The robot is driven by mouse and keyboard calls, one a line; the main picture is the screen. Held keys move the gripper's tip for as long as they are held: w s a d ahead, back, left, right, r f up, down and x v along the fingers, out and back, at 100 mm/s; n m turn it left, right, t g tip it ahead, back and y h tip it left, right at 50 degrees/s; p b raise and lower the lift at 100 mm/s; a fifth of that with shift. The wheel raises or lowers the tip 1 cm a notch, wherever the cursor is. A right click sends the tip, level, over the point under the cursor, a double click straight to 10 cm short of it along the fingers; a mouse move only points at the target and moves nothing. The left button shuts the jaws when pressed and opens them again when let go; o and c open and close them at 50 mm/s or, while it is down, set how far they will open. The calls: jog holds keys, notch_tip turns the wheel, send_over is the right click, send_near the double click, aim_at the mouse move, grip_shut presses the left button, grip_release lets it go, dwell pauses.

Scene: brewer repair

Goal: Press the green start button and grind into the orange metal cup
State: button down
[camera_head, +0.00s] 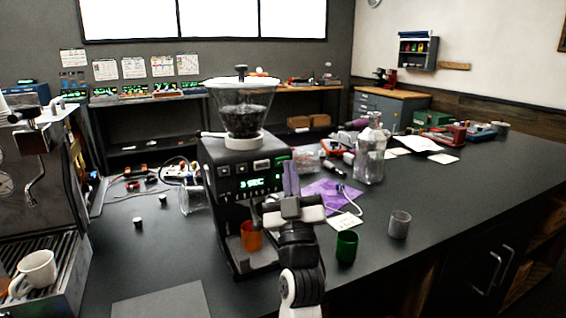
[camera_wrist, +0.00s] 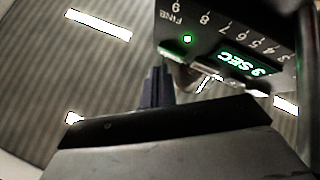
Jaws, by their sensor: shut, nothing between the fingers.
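The black grinder (camera_head: 225,170) stands on the dark counter, a clear hopper (camera_head: 243,105) of dark beans on top. Its green display (camera_head: 251,183) reads about "3 SEC" and appears inverted in the wrist view (camera_wrist: 245,63). In the wrist view the fingers (camera_wrist: 156,88) are near the panel; contact cannot be told.
A green cup (camera_head: 347,246) and a grey cup (camera_head: 399,224) stand right of the grinder. An espresso machine (camera_head: 60,210) with a white mug (camera_head: 36,272) is at left. The counter's right part is fairly clear.

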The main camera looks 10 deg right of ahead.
jog(key=shift+w+a, duration=0.15)
jog(key=shift+w, duration=0.2)
jog(key=shift+w+a, duration=0.1)
jog(key=shift+w, duration=0.25)
dwell(0.8)
jog(key=shift+s+b, duration=0.1)
jog(key=shift+b, duration=0.25)
jog(key=shift+s+d, duration=0.2)
jog(key=shift+s, duration=0.4)
jog(key=shift+s, duration=0.1)
jog(key=s, duration=0.1)
jog(key=s+d+b, duration=0.1)
jog(key=s, duration=0.2)
jog(key=shift+s+d+b, duration=0.3)
jog(key=shift+s+b, duration=0.05)
jog(key=shift+b, duration=0.05)
